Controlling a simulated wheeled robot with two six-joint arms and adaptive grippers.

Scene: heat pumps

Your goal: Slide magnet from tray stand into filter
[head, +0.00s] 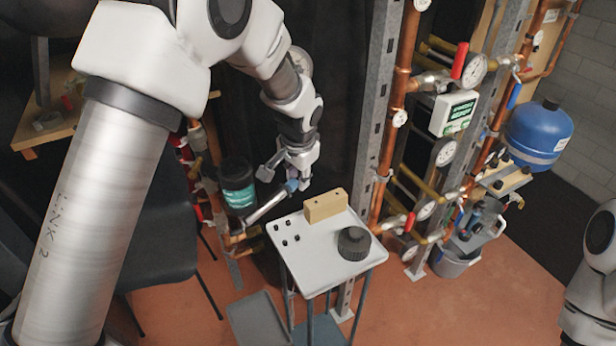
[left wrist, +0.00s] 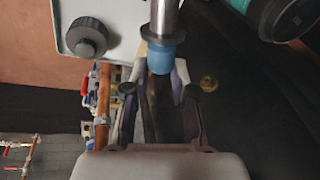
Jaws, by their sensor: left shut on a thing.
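My left gripper (head: 289,182) is shut on the blue end of the magnet (head: 264,208), a silver rod. In the left wrist view the gripper (left wrist: 160,85) has its fingers on either side of the blue end, with a dark collar and the silver magnet (left wrist: 165,17) beyond. The magnet slants down and left in the head view, beside the tray stand (head: 318,262). The filter (head: 237,186), a dark cylinder with a teal label, is just left of my gripper; it also shows at the top right in the left wrist view (left wrist: 291,18). My right gripper is out of view.
On the tray are a wooden block (head: 325,205), a black knurled cap (head: 354,243) and several small black pieces. A metal post (head: 377,110) and copper pipes (head: 400,95) with gauges stand right of the tray. A dark chair (head: 160,240) is at left.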

